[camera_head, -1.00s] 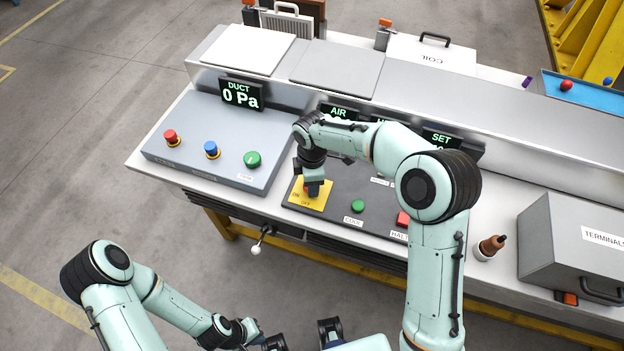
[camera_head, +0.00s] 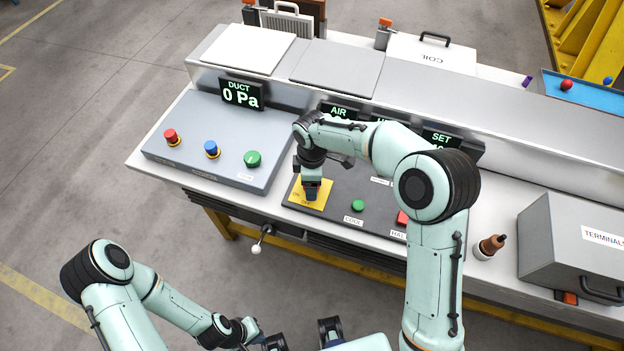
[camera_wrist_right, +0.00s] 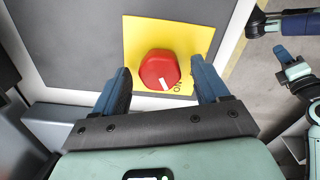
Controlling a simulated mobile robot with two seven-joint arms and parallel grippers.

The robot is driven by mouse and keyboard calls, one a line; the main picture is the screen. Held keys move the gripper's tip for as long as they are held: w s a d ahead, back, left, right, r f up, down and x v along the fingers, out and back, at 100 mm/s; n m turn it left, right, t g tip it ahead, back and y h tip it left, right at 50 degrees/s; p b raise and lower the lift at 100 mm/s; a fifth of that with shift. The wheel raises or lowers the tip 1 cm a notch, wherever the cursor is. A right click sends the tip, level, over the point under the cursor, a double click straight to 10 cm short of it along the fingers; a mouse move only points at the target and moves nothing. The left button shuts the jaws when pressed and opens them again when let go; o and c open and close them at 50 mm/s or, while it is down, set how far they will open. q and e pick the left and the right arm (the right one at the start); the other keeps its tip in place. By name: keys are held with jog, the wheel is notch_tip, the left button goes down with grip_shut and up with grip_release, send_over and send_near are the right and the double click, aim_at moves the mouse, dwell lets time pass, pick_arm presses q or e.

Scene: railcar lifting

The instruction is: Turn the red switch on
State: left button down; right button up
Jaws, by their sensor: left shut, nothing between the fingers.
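The red switch (camera_wrist_right: 160,70) is a red knob on a yellow plate (camera_wrist_right: 138,35) on the dark panel. A white mark shows at the knob's lower edge, beside partly hidden lettering. In the head view the yellow plate (camera_head: 298,192) is mostly visible, and my gripper hides most of the knob. My right gripper (camera_wrist_right: 163,88) is open, with one blue finger on each side of the knob and visible gaps. It also shows in the head view (camera_head: 311,192), pointing down over the plate. My left gripper (camera_head: 275,342) is low at the frame's bottom edge, partly cut off, away from the bench.
A green button (camera_head: 357,206) and a red button (camera_head: 402,218) sit right of the switch. The left panel (camera_head: 215,125) carries red, blue and green controls. A bottle (camera_head: 490,247) and a grey terminals box (camera_head: 570,245) stand to the right.

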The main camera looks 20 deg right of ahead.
jog(key=shift+r, duration=0.1)
pick_arm(q)
jog(key=shift+w+r+p, duration=0.25)
jog(key=shift+r+p, duration=0.15)
jog(key=shift+r, duration=0.1)
jog(key=shift+w+r+p, duration=0.25)
jog(key=shift+r+p, duration=0.15)
jog(key=shift+r, duration=0.05)
pick_arm(e)
notch_tip(320, 180, up, 13)
